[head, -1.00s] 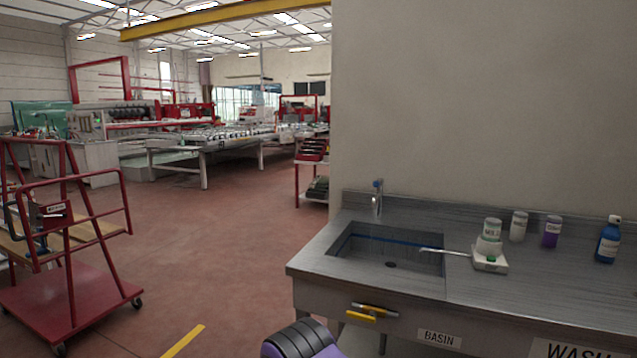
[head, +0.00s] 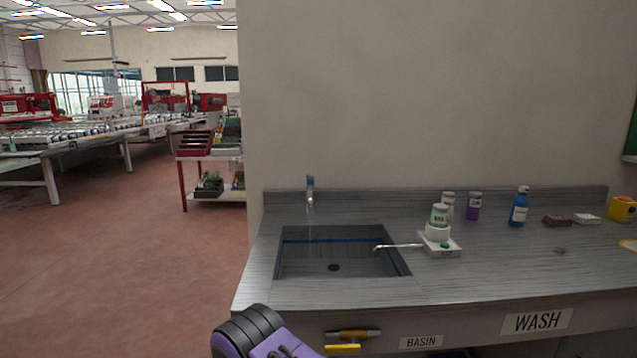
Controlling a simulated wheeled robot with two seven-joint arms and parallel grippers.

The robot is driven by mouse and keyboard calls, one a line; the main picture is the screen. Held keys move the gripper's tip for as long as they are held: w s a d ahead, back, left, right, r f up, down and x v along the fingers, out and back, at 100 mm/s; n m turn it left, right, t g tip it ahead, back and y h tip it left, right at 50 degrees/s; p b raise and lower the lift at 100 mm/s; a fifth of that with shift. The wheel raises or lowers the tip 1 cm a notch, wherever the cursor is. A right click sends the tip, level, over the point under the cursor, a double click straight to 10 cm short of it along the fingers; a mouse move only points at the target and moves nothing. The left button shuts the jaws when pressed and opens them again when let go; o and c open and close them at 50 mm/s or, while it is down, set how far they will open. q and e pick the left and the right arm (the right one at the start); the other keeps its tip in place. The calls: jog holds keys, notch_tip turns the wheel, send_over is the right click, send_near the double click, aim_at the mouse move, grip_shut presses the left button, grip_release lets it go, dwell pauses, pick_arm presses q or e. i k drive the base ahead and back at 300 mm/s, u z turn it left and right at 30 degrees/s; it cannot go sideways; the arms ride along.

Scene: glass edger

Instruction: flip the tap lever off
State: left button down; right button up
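A yellow lever (head: 343,347) sits on a brass-coloured valve (head: 352,334) on the front panel of the wash counter, left of the BASIN label. It lies roughly level, along the panel. A slim metal tap (head: 310,196) with a blue top stands behind the sunken basin (head: 300,262). A faint pale streak below its spout may be water; I cannot tell for sure. A purple and black part of my own arm shows at the bottom edge, left of the yellow lever. Neither gripper is in view.
A white dispenser (head: 438,240) with a thin spout reaching over the basin stands on the counter (head: 500,270). Bottles, a blue bottle (head: 519,208) and small blocks stand farther right. A shelf cart (head: 211,195) is at back left. Floor to the left is clear.

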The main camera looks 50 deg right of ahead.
aim_at(309, 179)
jog(key=z, duration=0.7)
jog(key=i, duration=0.7)
jog(key=z, duration=1.05)
jog(key=i, duration=0.35)
jog(key=z, duration=0.3)
